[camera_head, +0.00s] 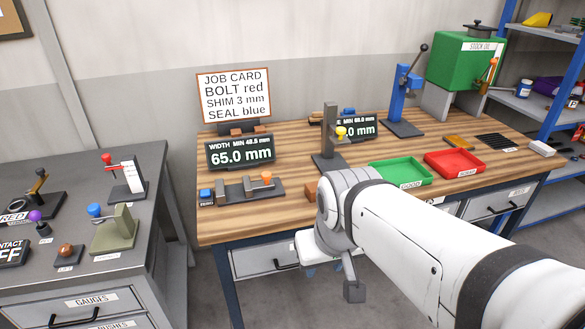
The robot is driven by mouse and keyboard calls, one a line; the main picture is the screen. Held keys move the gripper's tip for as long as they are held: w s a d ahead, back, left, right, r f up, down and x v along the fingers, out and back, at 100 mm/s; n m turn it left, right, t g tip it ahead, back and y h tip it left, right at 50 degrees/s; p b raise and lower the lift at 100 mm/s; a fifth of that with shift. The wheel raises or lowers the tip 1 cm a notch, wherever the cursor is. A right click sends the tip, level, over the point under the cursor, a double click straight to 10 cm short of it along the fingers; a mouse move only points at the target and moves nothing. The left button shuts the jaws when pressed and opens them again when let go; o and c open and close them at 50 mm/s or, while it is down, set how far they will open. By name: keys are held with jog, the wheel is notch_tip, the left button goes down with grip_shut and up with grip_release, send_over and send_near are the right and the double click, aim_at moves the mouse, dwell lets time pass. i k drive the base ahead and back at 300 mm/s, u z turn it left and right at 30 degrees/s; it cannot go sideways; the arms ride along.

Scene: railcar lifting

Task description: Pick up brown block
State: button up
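A brown block (311,190) lies on the wooden bench top (225,222), near its front edge. Its right part is hidden behind my white arm. My gripper (325,268) hangs below the wrist in front of the bench edge, apart from the block. It is mostly hidden by my arm, and its fingers do not show clearly.
A gauge with a 65.0 mm display (240,151) and a slide fixture (245,188) stand left of the block. A grey post stand (329,140) is behind it. Green (399,183) and red (479,171) trays lie right. A grey cabinet (75,262) stands left.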

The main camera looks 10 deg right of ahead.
aim_at(310, 188)
jog(key=u, duration=0.05)
jog(key=i, duration=1)
jog(key=z, duration=0.05)
